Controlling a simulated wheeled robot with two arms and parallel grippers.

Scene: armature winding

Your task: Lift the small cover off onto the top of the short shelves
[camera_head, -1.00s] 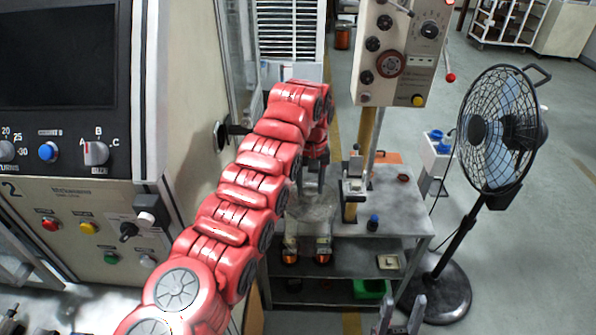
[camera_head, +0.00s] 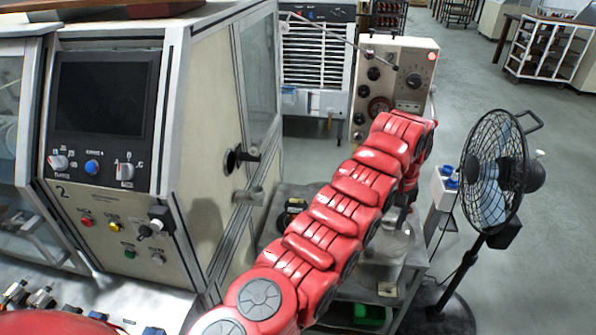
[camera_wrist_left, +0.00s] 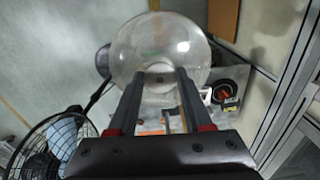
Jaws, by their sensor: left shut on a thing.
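The small cover is a clear, see-through dome (camera_wrist_left: 160,48), held at the fingertips in the left wrist view. In the head view the cover (camera_head: 388,246) hangs below my left gripper (camera_head: 400,208), in front of the winding machine's stand. My left gripper (camera_wrist_left: 162,76) is shut on the cover's small top part. The grey metal shelf unit (camera_head: 412,272) is behind and below the cover, partly hidden by my left arm. I cannot tell how high the cover is above its top. My right gripper is not in view.
A winding machine box (camera_head: 410,78) rises behind my left arm. A black standing fan (camera_head: 490,180) is close on the right. A big beige control cabinet (camera_head: 215,150) stands on the left. A dark round item (camera_head: 291,210) lies on the grey surface beside the cabinet.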

